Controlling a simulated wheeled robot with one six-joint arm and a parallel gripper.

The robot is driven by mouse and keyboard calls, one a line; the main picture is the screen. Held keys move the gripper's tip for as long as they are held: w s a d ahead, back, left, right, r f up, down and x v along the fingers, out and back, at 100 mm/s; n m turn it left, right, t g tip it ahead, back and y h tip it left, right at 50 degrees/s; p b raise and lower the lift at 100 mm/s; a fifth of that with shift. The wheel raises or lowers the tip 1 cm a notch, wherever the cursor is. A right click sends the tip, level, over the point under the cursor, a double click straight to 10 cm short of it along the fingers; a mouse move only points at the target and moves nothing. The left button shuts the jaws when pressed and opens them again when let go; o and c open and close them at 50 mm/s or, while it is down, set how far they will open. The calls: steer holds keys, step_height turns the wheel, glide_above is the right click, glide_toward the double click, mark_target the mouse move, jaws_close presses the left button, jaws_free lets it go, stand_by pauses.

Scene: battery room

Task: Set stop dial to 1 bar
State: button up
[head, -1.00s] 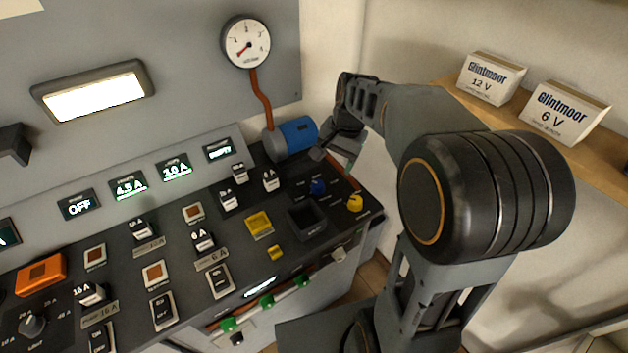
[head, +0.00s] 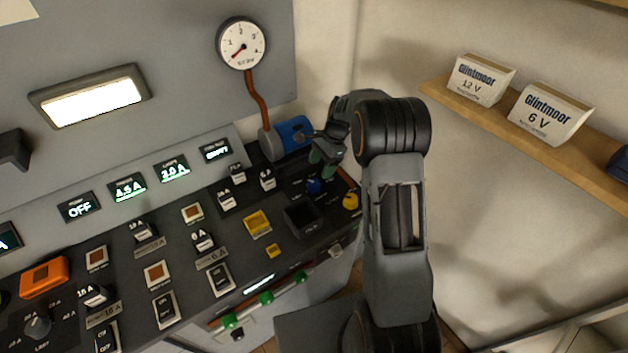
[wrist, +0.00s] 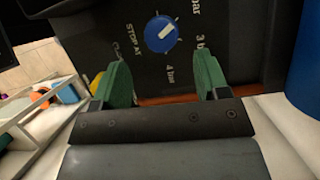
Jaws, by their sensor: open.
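The blue stop dial (head: 314,186) sits on the dark panel at the right end of the console. In the wrist view the dial (wrist: 161,34) is a blue disc with a white pointer bar, beside lettering that reads "STOP AT" and bar marks, partly cut off. The pointer runs diagonally, its upper end toward the upper right; I cannot tell which mark it is set to. My gripper (head: 322,162) is above the dial in the head view. Its green fingertips (wrist: 166,82) are open, apart from the dial, with nothing between them.
A shelf (head: 560,148) holds Glintmoor boxes.

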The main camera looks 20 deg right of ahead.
mark_target(314, 182)
steer(key=x, duration=0.6)
steer(key=shift+a+f+p, duration=0.1)
steer(key=shift+f+p, duration=0.15)
steer(key=shift+p, duration=0.05)
steer(key=shift+c, duration=0.4)
steer(key=c, duration=0.8)
steer(key=n+g, duration=0.1)
steer(key=n, duration=0.2)
steer(key=n+g+h+b, duration=0.1)
steer(key=n, duration=0.2)
steer(key=n+h, duration=0.1)
steer(key=n, duration=0.1)
steer(key=n+g+h, duration=0.1)
steer(key=n, duration=0.2)
steer(key=shift+a+n+b, duration=0.1)
steer(key=shift+n+b, duration=0.2)
steer(key=shift+b, duration=0.05)
steer(key=shift+n+h, duration=0.3)
